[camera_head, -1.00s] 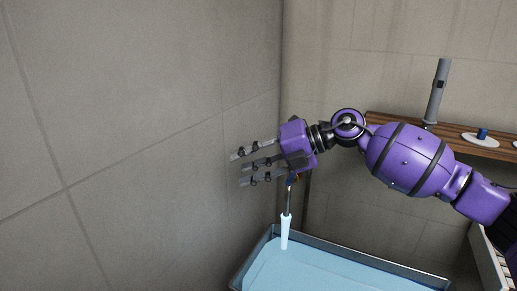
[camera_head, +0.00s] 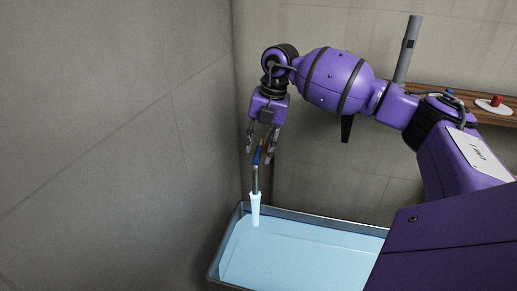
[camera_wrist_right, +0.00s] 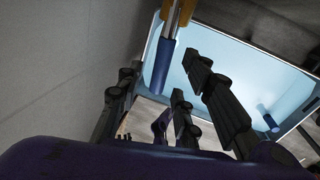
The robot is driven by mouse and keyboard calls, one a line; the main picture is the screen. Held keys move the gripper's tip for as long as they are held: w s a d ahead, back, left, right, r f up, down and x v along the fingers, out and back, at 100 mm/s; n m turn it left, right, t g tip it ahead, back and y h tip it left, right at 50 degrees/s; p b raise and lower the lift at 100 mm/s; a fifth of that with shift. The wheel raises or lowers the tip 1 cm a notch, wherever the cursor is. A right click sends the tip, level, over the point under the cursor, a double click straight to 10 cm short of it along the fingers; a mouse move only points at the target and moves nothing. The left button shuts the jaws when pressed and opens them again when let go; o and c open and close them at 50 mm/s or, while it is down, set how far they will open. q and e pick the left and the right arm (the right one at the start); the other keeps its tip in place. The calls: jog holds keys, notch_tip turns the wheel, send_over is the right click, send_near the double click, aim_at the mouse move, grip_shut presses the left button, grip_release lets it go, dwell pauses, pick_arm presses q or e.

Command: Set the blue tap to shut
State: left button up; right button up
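The blue tap handle (camera_head: 257,155) shows on a brass-coloured pipe above a tank (camera_head: 320,217), close to the wall corner. A pale stream (camera_head: 255,208) runs from the spout down into the tank. My right gripper (camera_head: 261,147) points down at the tap, its fingers apart on either side of it. In the right wrist view the blue handle (camera_wrist_right: 163,66) lies in the gap between the spread fingers (camera_wrist_right: 160,95), with no clear contact. The handle's upper part is partly hidden by the gripper in the head view. My left gripper is not in view.
A wooden shelf (camera_head: 425,90) on the back wall carries a grey upright cylinder (camera_head: 406,50) and a red knob (camera_head: 495,100) on a white disc. Tiled walls stand close at the left and behind. A smaller blue shape (camera_wrist_right: 267,118) shows in the wrist view.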

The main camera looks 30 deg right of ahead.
jog(key=shift+s+a+f, duration=0.1)
jog(key=shift+s+f, duration=0.05)
jog(key=shift+f, duration=0.45)
grip_shut()
